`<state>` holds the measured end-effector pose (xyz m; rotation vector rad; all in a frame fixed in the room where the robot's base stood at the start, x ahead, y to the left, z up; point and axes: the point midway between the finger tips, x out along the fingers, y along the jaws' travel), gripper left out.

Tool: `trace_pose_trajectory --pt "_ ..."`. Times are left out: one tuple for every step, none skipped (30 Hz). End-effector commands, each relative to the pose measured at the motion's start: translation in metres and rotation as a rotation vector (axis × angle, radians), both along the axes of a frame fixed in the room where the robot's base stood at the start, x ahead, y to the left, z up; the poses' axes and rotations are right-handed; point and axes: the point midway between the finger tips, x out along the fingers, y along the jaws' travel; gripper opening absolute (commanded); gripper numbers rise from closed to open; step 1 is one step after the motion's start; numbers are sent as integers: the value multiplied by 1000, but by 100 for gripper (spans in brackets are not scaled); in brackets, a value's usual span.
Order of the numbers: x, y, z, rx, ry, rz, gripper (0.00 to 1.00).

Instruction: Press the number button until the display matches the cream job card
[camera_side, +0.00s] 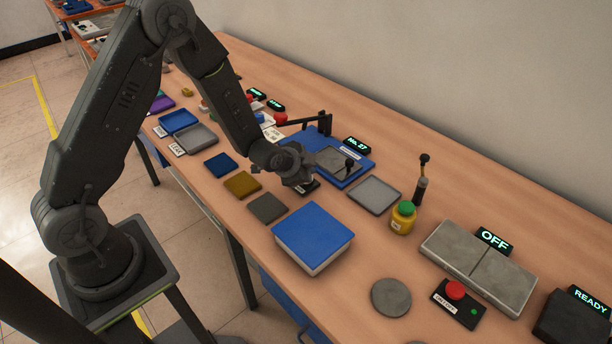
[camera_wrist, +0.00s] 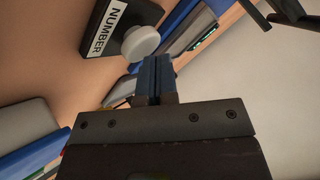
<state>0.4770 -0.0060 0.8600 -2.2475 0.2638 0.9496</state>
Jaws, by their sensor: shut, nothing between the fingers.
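The number button (camera_wrist: 141,43) is a pale round cap on a black base with a white NUMBER label (camera_wrist: 106,28) in the wrist view. My gripper (camera_wrist: 153,62) is shut and empty, its fingertips just below the cap in that picture; I cannot tell whether they touch it. In the side view my gripper (camera_side: 305,184) is low over the black button base (camera_side: 313,188), and hides the cap. The display (camera_side: 357,146) reads "No. 27" in green. A pale card (camera_side: 273,134) lies behind my arm; its writing is not legible, and I cannot tell if it is the job card.
A blue fixture with a grey plate (camera_side: 338,160) and a dark lever arm (camera_side: 305,124) stand beside my gripper. A grey tray (camera_side: 374,194), a blue-topped box (camera_side: 313,236) and a yellow jar (camera_side: 402,219) are nearby. A heater slab (camera_side: 478,268) has an OFF display (camera_side: 493,239).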

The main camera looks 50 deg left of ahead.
Motion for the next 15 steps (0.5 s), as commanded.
trace_pose_trajectory --pt "0 0 -1 0 0 0 0" --pt "0 0 -1 0 0 0 0" --pt "0 0 -2 0 0 0 0" --pt "0 0 -2 0 0 0 0" --pt "0 0 -2 0 0 0 0" --pt "0 0 -3 0 0 0 0" --pt "0 0 -3 0 0 0 0" --pt "0 0 -4 0 0 0 0" --pt "0 0 -4 0 0 0 0" --pt "0 0 -5 0 0 0 0" --pt "0 0 -5 0 1 0 0" --pt "0 0 -6 0 1 0 0" --pt "0 0 -6 0 1 0 0" --pt "0 0 -6 0 1 0 0" --pt "0 0 -6 0 1 0 0"
